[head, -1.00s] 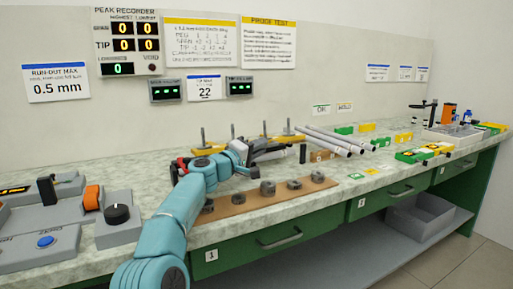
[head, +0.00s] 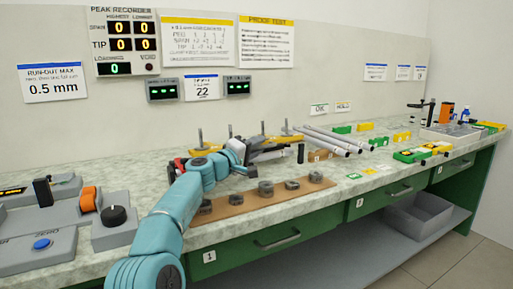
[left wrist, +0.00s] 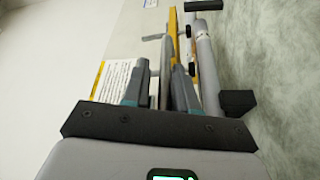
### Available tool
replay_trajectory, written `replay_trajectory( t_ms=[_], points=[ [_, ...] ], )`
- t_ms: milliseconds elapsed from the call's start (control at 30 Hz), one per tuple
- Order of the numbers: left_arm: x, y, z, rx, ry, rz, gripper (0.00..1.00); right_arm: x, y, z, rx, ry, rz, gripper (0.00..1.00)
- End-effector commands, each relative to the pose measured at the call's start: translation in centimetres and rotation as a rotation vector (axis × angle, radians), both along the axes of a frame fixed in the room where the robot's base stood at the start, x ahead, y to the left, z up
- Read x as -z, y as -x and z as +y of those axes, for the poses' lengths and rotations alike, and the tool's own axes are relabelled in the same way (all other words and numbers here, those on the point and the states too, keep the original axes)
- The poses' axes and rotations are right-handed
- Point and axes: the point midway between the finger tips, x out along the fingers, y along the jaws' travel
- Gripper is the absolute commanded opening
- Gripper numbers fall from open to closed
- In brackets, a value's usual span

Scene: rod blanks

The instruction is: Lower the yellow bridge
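The yellow bridge (head: 288,134) is a long bar on posts near the back of the bench in the head view, partly hidden by my left gripper and arm. In the left wrist view a yellow bar (left wrist: 176,38) runs away just past the fingertips, close to the right finger. My left gripper (head: 282,149) is level with the bench back, in front of the bridge. Its two fingers (left wrist: 160,75) stand apart in the wrist view, with a gap between them. I cannot tell whether they touch the bar. My right gripper is not in view.
Several grey rods (head: 335,140) lie right of my left gripper; one rod (left wrist: 207,70) runs beside the right finger in the wrist view. A brown board (head: 235,202) with grey round pieces lies in front. A control box (head: 113,230) stands at left.

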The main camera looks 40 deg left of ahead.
Motion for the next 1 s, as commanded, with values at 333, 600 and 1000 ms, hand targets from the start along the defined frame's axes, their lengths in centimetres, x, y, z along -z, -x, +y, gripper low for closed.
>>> replay_trajectory(
  t_ms=[333,600,1000],
  points=[
    [-9.4,0.0,-0.2,0.005,-0.002,-0.009,0.23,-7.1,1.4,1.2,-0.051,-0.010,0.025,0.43],
    [-15.4,-0.1,-0.1,0.003,-0.001,-0.004,0.23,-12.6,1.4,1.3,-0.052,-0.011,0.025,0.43],
    [-19.4,-0.1,0.0,0.001,0.001,-0.001,0.23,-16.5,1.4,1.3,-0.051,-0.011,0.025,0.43]
  ],
)
